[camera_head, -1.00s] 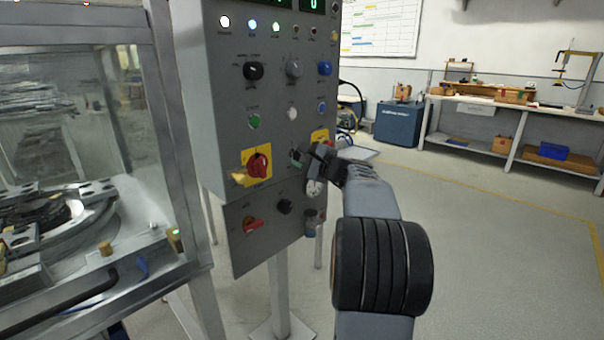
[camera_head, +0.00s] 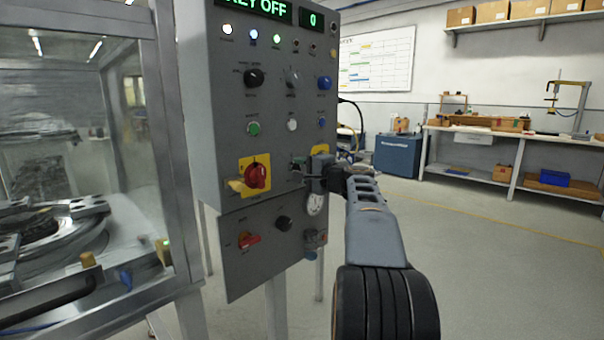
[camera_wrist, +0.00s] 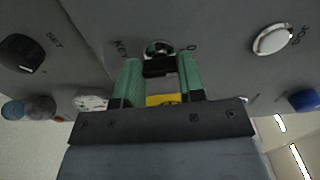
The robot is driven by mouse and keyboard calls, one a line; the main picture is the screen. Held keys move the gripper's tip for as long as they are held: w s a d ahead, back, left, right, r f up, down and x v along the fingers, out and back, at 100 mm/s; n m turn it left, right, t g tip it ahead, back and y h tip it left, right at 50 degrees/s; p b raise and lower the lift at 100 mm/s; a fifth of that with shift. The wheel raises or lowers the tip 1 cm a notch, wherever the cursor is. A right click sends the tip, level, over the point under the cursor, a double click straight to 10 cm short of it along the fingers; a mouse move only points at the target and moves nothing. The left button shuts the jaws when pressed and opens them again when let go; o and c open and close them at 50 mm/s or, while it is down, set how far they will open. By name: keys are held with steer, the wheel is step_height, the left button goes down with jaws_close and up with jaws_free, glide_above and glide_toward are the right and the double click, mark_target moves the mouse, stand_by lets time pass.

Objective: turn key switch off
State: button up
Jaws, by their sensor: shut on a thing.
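The key switch (camera_wrist: 158,50) sits on the grey control panel (camera_head: 215,150), with a silver collar and the letters "KEY" beside it in the wrist view. Its dark key head (camera_wrist: 158,68) is between the two green fingertips of my gripper (camera_wrist: 158,80). My gripper is shut on the key. In the head view my gripper (camera_head: 308,172) reaches the panel from the right and mostly hides the switch. The display (camera_head: 258,9) at the panel's top reads "KEY OFF", partly cut by the frame edge, with a "0" beside it.
A red rotary knob (camera_head: 257,176) on a yellow plate is left of my gripper. A red lever (camera_head: 249,240) and a black knob (camera_head: 284,223) are below. A white button (camera_head: 292,125) is above. A glass-walled machine (camera_head: 80,120) stands left; the floor at right is clear.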

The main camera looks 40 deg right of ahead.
stand_by(0.3)
steer(key=o, duration=0.9)
steer(key=shift+o, duration=0.2)
steer(key=shift+s, duration=0.1)
steer(key=s+d+p, duration=0.1)
steer(key=s+d, duration=0.1)
steer(key=s, duration=1.1)
steer(key=shift+s+d, duration=0.2)
